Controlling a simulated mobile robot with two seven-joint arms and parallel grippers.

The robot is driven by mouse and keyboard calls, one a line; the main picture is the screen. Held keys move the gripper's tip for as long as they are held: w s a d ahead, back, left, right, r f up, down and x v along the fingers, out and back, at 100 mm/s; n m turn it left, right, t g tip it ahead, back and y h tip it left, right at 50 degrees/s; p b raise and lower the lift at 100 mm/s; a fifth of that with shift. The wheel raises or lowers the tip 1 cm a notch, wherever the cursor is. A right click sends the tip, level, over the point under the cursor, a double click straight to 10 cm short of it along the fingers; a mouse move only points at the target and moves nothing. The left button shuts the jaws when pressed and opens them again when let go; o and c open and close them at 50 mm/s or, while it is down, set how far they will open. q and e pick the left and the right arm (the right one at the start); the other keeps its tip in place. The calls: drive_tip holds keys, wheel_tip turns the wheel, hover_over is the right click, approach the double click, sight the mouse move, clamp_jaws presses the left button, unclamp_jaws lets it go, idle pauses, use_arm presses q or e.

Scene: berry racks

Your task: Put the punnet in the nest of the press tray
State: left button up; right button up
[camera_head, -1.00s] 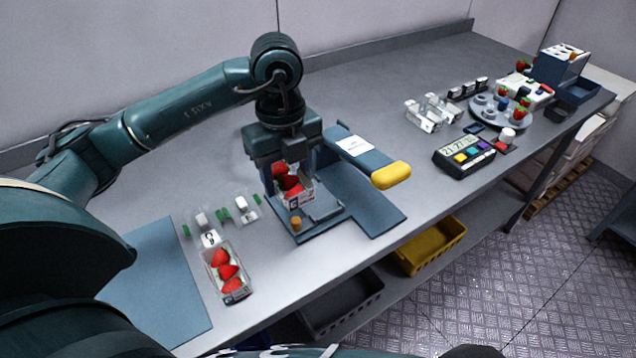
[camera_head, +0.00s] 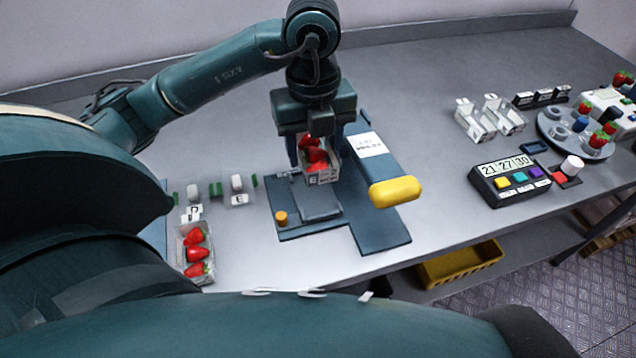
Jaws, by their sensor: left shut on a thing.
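My left gripper (camera_head: 309,140) points down and is shut on a punnet (camera_head: 322,174) of red strawberries with a white label marked E. The punnet hangs above the back part of the press tray (camera_head: 318,208), which is a dark blue plate with a grey recessed area. I cannot tell whether the punnet touches anything below it. The press has a blue lever arm with a yellow handle end (camera_head: 395,190) to the right of the punnet. My right gripper is not in view.
A second punnet (camera_head: 197,270) with strawberries lies at left, near clear lids with D and E labels (camera_head: 240,199). A timer box (camera_head: 508,181), a round turntable (camera_head: 575,138) and clear pieces stand at right. A yellow crate (camera_head: 460,264) is below the table.

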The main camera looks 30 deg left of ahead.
sight(313, 151)
use_arm(q)
wheel_tip(313, 151, down, 3)
drive_tip(key=shift+s+a+f, duration=0.1)
drive_tip(key=shift+f, duration=2.55)
drive_tip(key=o, duration=1)
drive_tip(key=shift+r, duration=0.1)
wheel_tip(313, 151, up, 12)
drive_tip(key=shift+r+p, duration=0.1)
drive_tip(key=shift+p, duration=0.45)
